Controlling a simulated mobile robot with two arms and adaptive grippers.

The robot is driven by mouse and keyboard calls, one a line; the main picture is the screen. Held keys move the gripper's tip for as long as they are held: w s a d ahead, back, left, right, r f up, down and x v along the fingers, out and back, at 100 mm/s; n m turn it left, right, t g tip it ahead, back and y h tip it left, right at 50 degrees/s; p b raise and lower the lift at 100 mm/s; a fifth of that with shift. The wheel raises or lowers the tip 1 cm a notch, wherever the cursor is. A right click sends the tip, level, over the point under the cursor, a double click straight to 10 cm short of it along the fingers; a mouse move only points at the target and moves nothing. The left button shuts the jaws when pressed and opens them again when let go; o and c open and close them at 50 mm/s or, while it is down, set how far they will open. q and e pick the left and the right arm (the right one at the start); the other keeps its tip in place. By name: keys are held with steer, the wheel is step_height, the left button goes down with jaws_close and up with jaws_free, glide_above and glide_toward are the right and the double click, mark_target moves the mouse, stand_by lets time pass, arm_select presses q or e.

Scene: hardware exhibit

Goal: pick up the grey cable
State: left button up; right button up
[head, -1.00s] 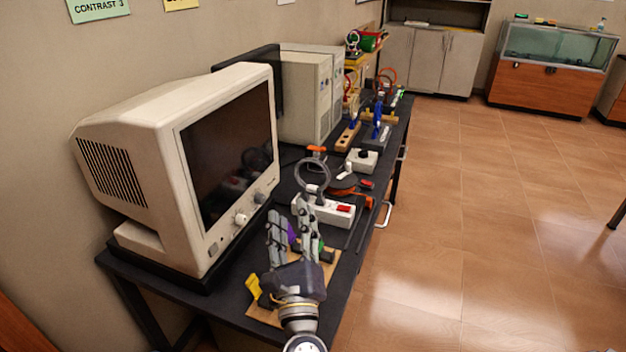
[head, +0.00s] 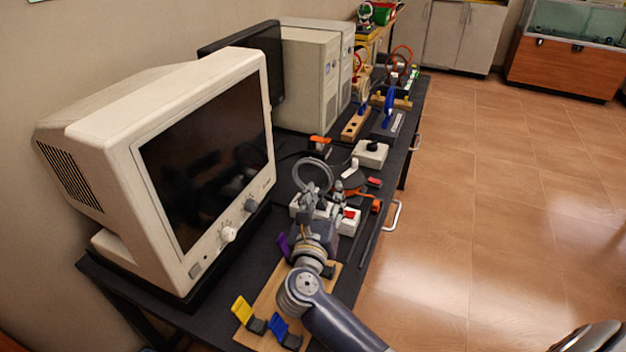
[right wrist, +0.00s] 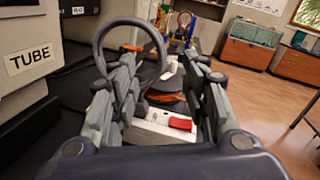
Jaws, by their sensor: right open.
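The grey cable (head: 301,172) is coiled into an upright loop above a white power strip (head: 347,226) with a red switch, on the dark table. In the right wrist view the loop (right wrist: 103,40) rises large and close, beside and partly behind the left finger. My right gripper (head: 318,207) is over the power strip, just below the loop. In the right wrist view its fingers (right wrist: 165,100) are open, one on each side, with the white strip and red switch showing between them. The loop's lower part is hidden by the fingers. My left gripper is not in view.
A big cream monitor (head: 130,130) stands left of my right arm. A wooden board (head: 262,305) with yellow and blue clips lies under the arm. Beyond the strip are an orange cable (head: 362,198) and a white box (head: 370,154).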

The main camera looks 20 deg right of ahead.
mark_target(327, 179)
steer(key=shift+w+d, duration=0.25)
steer(key=shift+w, duration=0.05)
steer(key=shift+w+d+r, duration=0.1)
steer(key=shift+w+d, duration=0.05)
steer(key=shift+w, duration=0.1)
steer(key=x, duration=0.1)
steer(key=p+x, duration=0.1)
steer(key=x, duration=0.2)
steer(key=shift+w+r+p, duration=0.3)
steer(key=shift+w, duration=0.05)
steer(key=shift+w+d+f, duration=0.1)
steer(key=shift+w, duration=0.1)
steer(key=shift+c, duration=1)
jaws_close()
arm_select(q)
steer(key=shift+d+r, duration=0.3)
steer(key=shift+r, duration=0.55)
